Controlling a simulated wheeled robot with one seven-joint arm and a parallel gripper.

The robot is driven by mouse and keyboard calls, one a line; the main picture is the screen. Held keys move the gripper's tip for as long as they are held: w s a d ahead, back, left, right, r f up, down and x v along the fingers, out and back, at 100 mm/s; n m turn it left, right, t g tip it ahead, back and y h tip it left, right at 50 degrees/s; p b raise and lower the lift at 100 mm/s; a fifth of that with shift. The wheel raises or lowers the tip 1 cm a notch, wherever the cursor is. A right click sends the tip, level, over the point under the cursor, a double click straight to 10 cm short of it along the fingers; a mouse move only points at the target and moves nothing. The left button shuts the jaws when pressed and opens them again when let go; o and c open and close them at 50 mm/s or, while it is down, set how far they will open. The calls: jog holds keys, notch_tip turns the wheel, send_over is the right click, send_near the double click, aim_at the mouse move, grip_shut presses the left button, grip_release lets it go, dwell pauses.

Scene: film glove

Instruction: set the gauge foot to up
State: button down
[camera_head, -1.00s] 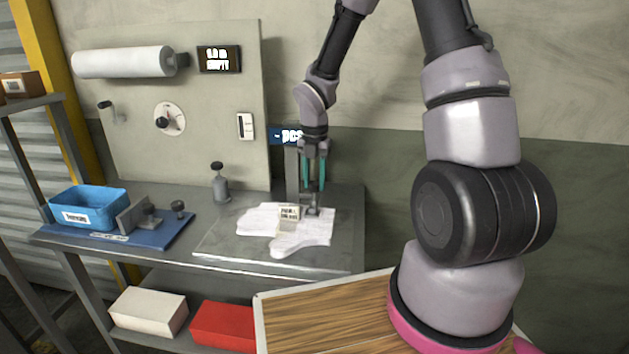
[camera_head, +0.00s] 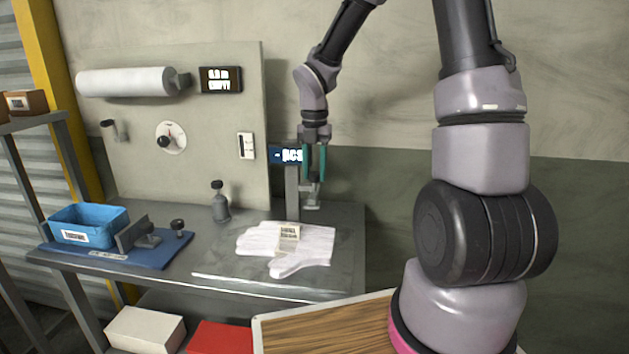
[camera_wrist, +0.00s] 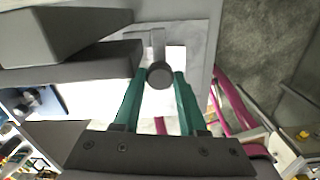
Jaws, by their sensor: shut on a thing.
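The gauge has a blue display (camera_head: 286,154) reading "- pcs", partly hidden by my arm, on a grey column (camera_head: 292,195) at the bench's back right. Its metal foot (camera_head: 312,202) is raised clear of the white glove stack (camera_head: 310,240), which lies flat with a printed label on top. My gripper (camera_head: 315,180), with teal fingers pointing down, is shut on the foot's stem or knob. In the wrist view the round dark knob (camera_wrist: 160,75) sits between the fingertips of my gripper (camera_wrist: 160,80).
A capped grey post (camera_head: 220,203) stands left of the gloves. Further left are a blue bin (camera_head: 90,238) and a blue plate with a clamp fixture (camera_head: 140,238). An upright panel (camera_head: 225,120) carries a film roll (camera_head: 125,82), dial and display. The bench's front right is clear.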

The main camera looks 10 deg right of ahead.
jog(key=shift+c, duration=2.2)
grip_release()
notch_tip(320, 180, up, 11)
jog(key=shift+f, duration=0.1)
